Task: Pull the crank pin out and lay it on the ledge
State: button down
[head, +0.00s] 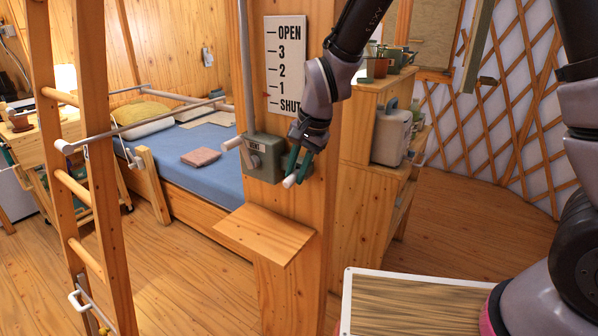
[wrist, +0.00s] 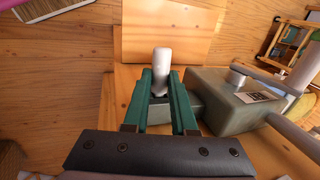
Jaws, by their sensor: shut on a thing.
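My gripper (head: 297,170) is in front of the wooden post, at the right side of the grey-green VENT box (head: 262,160). Its green fingers are shut on the white crank pin (head: 289,181). In the wrist view the pin (wrist: 162,62) stands out between the fingertips (wrist: 162,85), with its rounded end toward the ledge. Its other end is hidden by the fingers, so I cannot tell if it still sits in the box. The wooden ledge (head: 262,236) is below the box, bare. It also shows in the wrist view (wrist: 200,45).
A white-ended crank rod (head: 230,144) sticks out at the box's left. The OPEN–SHUT scale (head: 286,65) is above. A framed wooden board (head: 415,305) lies at lower right.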

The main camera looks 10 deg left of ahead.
jog(key=shift+s, duration=0.15)
dwell(0.3)
jog(key=shift+s+a+r, duration=0.2)
jog(key=shift+s+a, duration=0.3)
jog(key=shift+s, duration=0.35)
jog(key=shift+s, duration=0.1)
jog(key=shift+s+a, duration=0.15)
jog(key=shift+s, duration=0.05)
jog(key=shift+s+a, duration=0.2)
jog(key=shift+s, duration=0.55)
jog(key=shift+s+a, duration=0.25)
jog(key=shift+s, duration=0.25)
jog(key=shift+s+a, duration=0.2)
jog(key=shift+s, duration=0.3)
